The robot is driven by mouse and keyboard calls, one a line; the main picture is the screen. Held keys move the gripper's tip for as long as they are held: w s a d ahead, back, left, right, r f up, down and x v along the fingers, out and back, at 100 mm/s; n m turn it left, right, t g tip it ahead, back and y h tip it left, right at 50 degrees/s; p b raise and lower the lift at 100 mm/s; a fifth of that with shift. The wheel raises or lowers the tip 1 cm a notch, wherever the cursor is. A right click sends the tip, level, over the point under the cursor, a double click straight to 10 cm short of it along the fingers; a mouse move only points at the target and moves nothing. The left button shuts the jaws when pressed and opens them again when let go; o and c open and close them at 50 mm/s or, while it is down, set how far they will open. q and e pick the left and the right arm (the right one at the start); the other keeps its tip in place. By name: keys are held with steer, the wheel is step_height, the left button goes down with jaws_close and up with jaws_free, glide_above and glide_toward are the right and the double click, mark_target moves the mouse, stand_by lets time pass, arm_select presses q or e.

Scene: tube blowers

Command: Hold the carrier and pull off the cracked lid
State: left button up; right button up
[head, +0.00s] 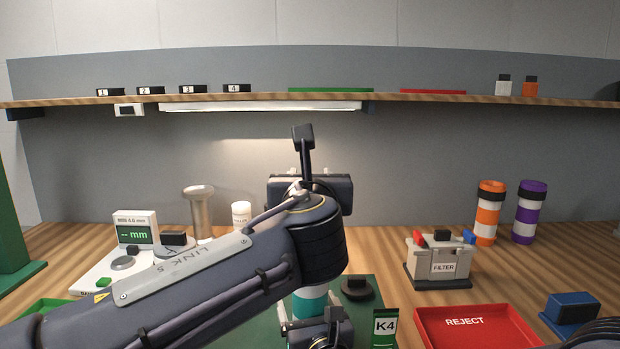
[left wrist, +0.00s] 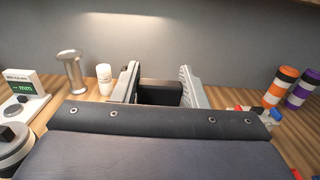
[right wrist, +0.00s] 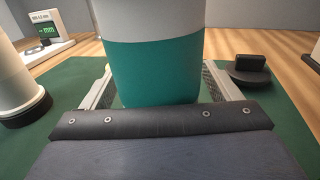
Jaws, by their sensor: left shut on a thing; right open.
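The carrier, a tube with a white upper part and teal lower part, stands upright over the green mat in the right wrist view (right wrist: 152,70); part of it shows below my left wrist in the head view (head: 309,302). My right gripper (right wrist: 158,88) is open, with a finger on each side of the carrier. My left gripper (left wrist: 158,88) is shut on a dark block (left wrist: 158,95), which looks like a lid's handle. The rest of that lid is hidden, and I cannot tell whether it sits on the carrier. My left arm hides the carrier's top.
A black round piece with a block handle (head: 356,287) lies on the green mat (right wrist: 275,110). A red reject tray (head: 480,338), a filter box (head: 440,262) and a blue block (head: 572,307) are right. A gauge (head: 135,232) and metal post (head: 198,212) are left.

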steer(key=v, duration=1.7)
steer(key=shift+b, duration=0.3)
steer(key=shift+s+d, duration=0.2)
steer(key=shift+s, duration=0.3)
